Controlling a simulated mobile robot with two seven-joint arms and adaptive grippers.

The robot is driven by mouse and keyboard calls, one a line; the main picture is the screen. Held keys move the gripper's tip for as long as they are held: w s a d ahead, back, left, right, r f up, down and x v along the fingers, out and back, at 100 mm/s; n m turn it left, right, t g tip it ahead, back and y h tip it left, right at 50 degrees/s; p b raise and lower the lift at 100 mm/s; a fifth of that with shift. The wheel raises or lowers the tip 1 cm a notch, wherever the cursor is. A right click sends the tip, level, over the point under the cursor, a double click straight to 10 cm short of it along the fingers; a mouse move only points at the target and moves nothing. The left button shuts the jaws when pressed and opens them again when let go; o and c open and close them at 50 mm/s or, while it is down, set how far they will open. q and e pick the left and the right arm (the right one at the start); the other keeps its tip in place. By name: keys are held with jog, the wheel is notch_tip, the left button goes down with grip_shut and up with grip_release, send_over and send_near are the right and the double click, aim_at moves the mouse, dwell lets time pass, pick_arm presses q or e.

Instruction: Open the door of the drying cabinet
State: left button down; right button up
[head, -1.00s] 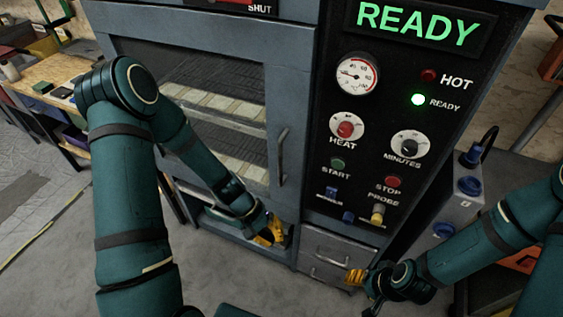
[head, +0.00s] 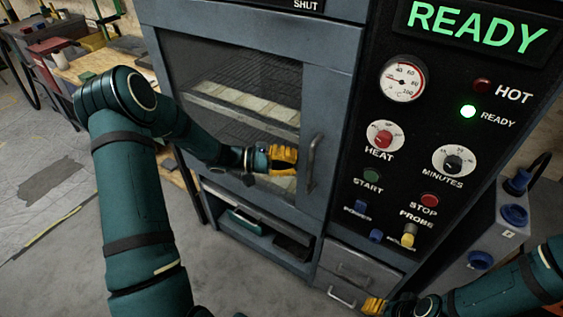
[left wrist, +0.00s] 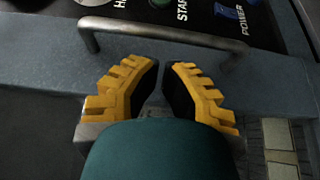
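The drying cabinet's door (head: 250,48) is shut, with a grey frame and a dark window. Its upright bar handle (head: 312,162) is on the door's right side; it also shows in the left wrist view (left wrist: 160,36). My left gripper (head: 294,159), with yellow fingers, is just left of the handle. In the left wrist view my left gripper (left wrist: 166,66) has a narrow gap between its tips, nothing between them, and the handle lies beyond them. My right gripper (head: 374,305) is low by the drawers, partly cut off, and its opening cannot be made out.
A black control panel (head: 405,150) with dials and a green READY display (head: 478,28) is right of the door. Drawers (head: 350,272) and an open lower shelf (head: 262,238) are below. A grey box (head: 490,235) stands at right. Clear floor is at left.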

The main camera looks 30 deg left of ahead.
aim_at(328, 164)
pick_arm(q)
jog(key=shift+x, duration=2.4)
jog(key=shift+s, duration=0.15)
